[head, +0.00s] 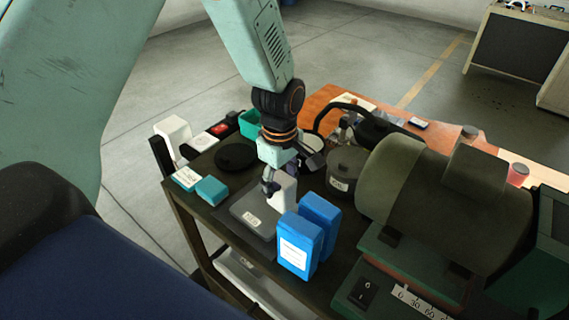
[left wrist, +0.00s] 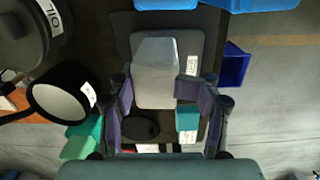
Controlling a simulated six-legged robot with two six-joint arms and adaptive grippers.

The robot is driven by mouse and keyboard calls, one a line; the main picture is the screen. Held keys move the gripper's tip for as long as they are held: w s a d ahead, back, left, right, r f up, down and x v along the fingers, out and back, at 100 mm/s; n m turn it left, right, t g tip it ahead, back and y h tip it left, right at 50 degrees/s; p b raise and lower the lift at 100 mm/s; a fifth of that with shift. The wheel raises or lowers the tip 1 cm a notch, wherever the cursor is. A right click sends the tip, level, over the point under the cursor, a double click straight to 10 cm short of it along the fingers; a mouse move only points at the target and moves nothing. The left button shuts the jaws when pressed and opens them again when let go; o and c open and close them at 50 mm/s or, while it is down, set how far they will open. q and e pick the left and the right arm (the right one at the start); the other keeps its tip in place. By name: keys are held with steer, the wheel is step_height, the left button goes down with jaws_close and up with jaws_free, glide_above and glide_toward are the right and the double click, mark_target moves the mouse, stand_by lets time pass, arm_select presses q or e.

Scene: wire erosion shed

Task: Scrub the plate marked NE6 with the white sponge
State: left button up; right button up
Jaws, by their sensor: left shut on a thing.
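The white sponge (head: 285,193) is a pale upright block held in my left gripper (head: 271,186). In the left wrist view the sponge (left wrist: 156,72) sits between the two fingers of the gripper (left wrist: 163,95). The dark grey square plate (head: 246,213) lies flat on the dark cart top, with a small white label too small to read surely. It also shows beneath the sponge in the left wrist view (left wrist: 190,42). The sponge is over the plate's far right part; I cannot tell whether it touches. My right gripper is not in view.
Two blue boxes (head: 296,246) stand close at the plate's right. A teal block (head: 211,190) and a black disc (head: 236,157) lie left and behind. A labelled grey pot (head: 346,166) and a big green machine (head: 447,200) crowd the right.

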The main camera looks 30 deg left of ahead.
arm_select(q)
steer(key=shift+w+a+r, duration=0.15)
steer(key=shift+a+r, duration=0.05)
steer(key=shift+r, duration=0.5)
steer(key=shift+s+d+r, duration=0.15)
steer(key=shift+r, duration=0.55)
steer(key=shift+s+d+r, duration=0.1)
steer(key=shift+d+r, duration=0.05)
steer(key=shift+r, duration=0.55)
steer(key=shift+w+a+f, duration=0.1)
steer(key=shift+w+a, duration=0.1)
steer(key=shift+a, duration=0.05)
steer(key=shift+s+d, duration=0.2)
